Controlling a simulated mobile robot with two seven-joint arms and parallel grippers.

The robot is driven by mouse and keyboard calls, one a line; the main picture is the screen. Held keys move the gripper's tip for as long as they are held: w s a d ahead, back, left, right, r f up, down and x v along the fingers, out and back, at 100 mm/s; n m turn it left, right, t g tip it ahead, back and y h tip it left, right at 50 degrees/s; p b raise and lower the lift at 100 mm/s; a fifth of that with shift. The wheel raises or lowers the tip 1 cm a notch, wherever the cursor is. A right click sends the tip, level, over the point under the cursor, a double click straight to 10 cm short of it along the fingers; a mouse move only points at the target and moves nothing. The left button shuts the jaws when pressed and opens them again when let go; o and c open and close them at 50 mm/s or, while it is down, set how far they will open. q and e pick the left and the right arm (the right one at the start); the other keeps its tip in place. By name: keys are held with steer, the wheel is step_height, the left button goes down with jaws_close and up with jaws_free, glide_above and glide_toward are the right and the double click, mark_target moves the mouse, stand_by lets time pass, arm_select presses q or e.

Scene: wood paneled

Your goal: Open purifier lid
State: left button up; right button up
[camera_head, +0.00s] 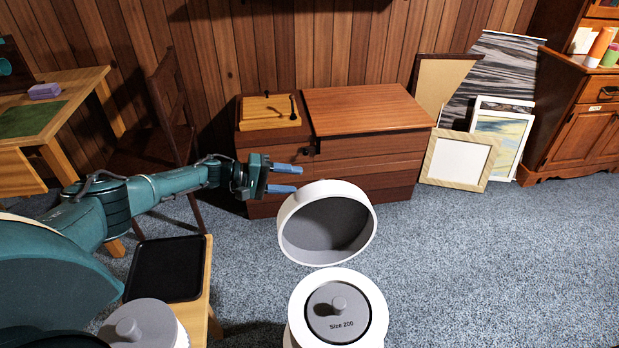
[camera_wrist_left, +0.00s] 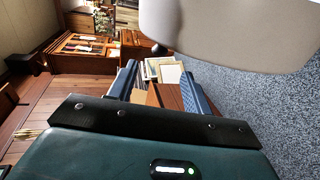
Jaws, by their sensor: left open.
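The white purifier (camera_head: 297,315) stands at the bottom centre of the head view. Its round top is open, showing a grey knobbed filter (camera_head: 338,312) marked "Size 200". The purifier lid (camera_head: 328,222) stands raised and tilted behind the opening, its grey inside facing me. My left gripper (camera_head: 297,179) is open and empty, just beyond the lid's upper left rim. In the left wrist view its two blue fingers (camera_wrist_left: 157,72) are apart with nothing between them, and the pale lid (camera_wrist_left: 230,35) fills the top right. Whether a finger touches the lid is unclear. My right gripper is not in view.
A wooden stand with a black tray (camera_head: 168,268) is at lower left, beside another grey knobbed filter (camera_head: 140,325). A low wooden cabinet (camera_head: 365,108) stands behind the gripper. Picture frames (camera_head: 460,160) lean on the wall. Carpet on the right is clear.

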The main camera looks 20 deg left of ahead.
arm_select(q)
steer(key=shift+v, duration=2.2)
